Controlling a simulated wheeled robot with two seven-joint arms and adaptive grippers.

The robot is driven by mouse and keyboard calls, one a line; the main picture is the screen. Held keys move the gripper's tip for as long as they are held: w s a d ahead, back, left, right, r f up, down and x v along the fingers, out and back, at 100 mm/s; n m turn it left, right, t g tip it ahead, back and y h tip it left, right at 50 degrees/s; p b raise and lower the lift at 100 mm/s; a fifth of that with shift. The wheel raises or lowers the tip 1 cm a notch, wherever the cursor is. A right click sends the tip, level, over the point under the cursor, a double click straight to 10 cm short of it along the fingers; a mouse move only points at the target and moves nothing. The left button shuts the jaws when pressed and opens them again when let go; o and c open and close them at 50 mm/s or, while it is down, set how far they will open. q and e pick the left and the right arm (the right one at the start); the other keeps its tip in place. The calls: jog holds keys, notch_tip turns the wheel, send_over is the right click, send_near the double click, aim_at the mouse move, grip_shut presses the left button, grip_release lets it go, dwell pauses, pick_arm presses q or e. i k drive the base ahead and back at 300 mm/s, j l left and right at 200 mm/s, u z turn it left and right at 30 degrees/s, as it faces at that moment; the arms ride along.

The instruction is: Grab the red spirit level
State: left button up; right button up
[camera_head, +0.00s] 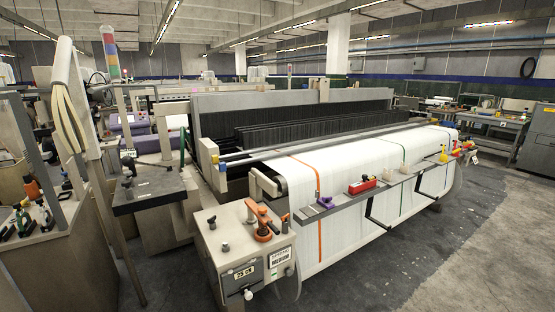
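A short red bar-shaped object (362,186), the likeliest red spirit level, lies on the narrow grey rail shelf (335,203) along the front of the loom. It has a small pale mark on its side, and a dark knob-like thing shows at its upper end. It is too small to make out any vials. Neither of my grippers is in the picture, so nothing of mine shows near the red object.
A purple item (326,202) lies left of the red object on the shelf. Red and yellow items (456,150) stand at its far right end. A control box (249,250) with an orange handle stands front left. The dark floor (400,270) at front right is clear.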

aim_at(354, 188)
jog(key=i+l+z, duration=0.4)
jog(key=i+l, duration=0.35)
jog(key=l, duration=0.1)
